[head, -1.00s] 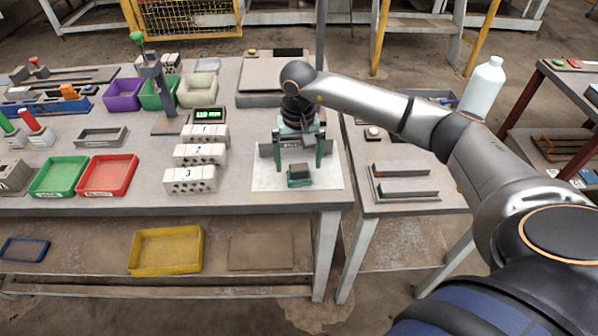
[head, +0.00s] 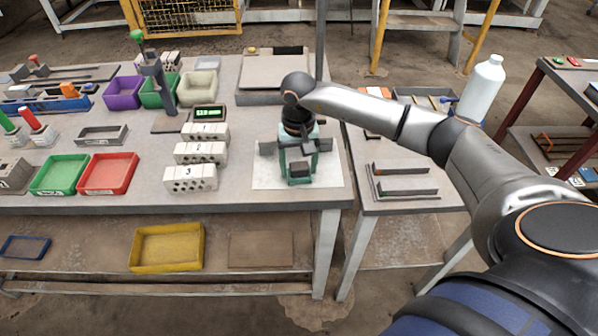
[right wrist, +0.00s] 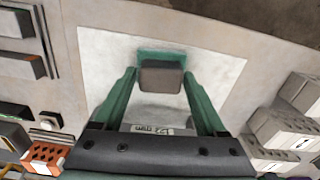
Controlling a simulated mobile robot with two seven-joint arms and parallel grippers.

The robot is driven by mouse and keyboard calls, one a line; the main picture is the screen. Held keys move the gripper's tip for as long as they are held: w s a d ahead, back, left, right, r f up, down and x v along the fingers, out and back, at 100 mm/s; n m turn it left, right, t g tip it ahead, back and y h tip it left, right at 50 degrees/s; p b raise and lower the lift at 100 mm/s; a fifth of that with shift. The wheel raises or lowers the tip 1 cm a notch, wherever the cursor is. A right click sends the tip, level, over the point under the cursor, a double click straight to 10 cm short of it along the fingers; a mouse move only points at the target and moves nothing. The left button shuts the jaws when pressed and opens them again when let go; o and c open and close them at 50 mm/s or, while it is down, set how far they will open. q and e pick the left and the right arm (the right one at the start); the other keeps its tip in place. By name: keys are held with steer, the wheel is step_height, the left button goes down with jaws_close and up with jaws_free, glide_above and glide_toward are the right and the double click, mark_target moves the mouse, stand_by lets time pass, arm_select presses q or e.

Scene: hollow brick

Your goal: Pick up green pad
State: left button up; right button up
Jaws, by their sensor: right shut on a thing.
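The green pad (head: 300,169), a small block with a dark brown-grey top and a green base, is at the white sheet (head: 264,179) on the main table. In the right wrist view the pad (right wrist: 161,78) is between the two green fingertips. My right gripper (head: 300,179) points down over the sheet and is shut on the pad, one finger on each side. I cannot tell whether the pad rests on the sheet or is slightly above it. My left gripper is not in view.
Numbered hollow bricks (head: 190,179) stand left of the sheet. Red (head: 108,190) and green (head: 59,190) trays lie farther left. A grey bar behind the sheet is partly hidden by my gripper. A side table with slotted holders (head: 405,195) and a white bottle (head: 484,88) are to the right.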

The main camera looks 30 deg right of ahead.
steer(key=c, duration=0.3)
steer(key=shift+r, duration=0.55)
steer(key=s+a+r+b, duration=0.2)
steer(key=s+a+r, duration=0.7)
steer(key=r, duration=0.3)
steer(key=shift+a+b, duration=0.4)
steer(key=shift+a, duration=0.5)
